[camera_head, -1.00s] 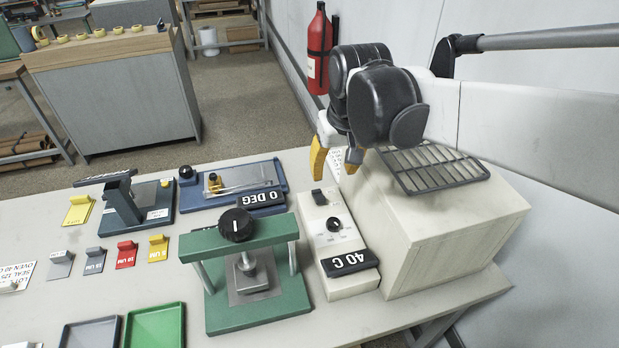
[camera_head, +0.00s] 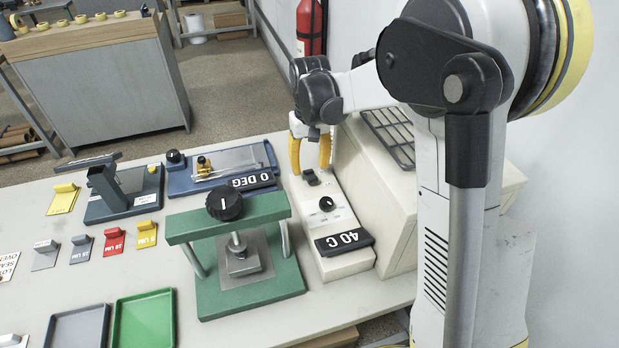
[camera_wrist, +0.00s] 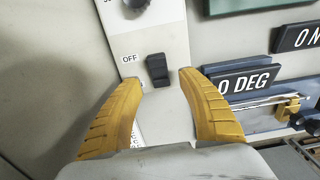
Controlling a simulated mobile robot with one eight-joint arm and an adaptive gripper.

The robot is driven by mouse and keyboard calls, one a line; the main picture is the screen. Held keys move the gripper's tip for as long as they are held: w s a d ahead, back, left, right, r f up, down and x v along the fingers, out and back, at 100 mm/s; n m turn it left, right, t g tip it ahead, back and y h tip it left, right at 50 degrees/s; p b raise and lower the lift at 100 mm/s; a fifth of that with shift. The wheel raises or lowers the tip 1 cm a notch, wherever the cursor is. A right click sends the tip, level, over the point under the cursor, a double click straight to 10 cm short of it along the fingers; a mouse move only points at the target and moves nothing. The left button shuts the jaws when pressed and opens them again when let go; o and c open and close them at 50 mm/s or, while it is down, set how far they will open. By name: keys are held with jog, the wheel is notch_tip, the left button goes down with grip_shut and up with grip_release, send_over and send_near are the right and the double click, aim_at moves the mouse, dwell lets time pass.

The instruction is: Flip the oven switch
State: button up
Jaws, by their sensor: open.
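The oven switch (camera_head: 311,178) is a small black rocker at the far end of the cream control box (camera_head: 345,210). In the wrist view the black switch (camera_wrist: 157,70) sits beside an "OFF" label, in front of and between my fingertips. My gripper (camera_head: 310,165) has yellow fingers, is open and empty, and is just above the far end of the box. In the wrist view its fingers (camera_wrist: 160,76) spread to either side of the switch. I cannot tell whether they touch the panel. The cream oven (camera_head: 390,200) is partly hidden by my arm.
A black knob (camera_head: 326,204) and a "40 C" display (camera_head: 343,241) are on the same box. A green press (camera_head: 245,285) stands just left of it. A blue "0 DEG" fixture (camera_head: 225,172) is behind the press. A dark rack (camera_head: 388,135) lies on the oven.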

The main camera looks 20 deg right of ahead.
aim_at(311, 175)
jog(key=shift+f+b, duration=0.4)
jog(key=shift+f, duration=1.25)
jog(key=shift+c, duration=0.5)
grip_shut()
jog(key=shift+s, duration=0.1)
jog(key=shift+s+r+t, duration=0.1)
jog(key=shift+s+t, duration=0.1)
jog(key=shift+t, duration=0.9)
jog(key=t, duration=0.2)
jog(key=shift+s+t, duration=0.1)
jog(key=shift+t, duration=0.3)
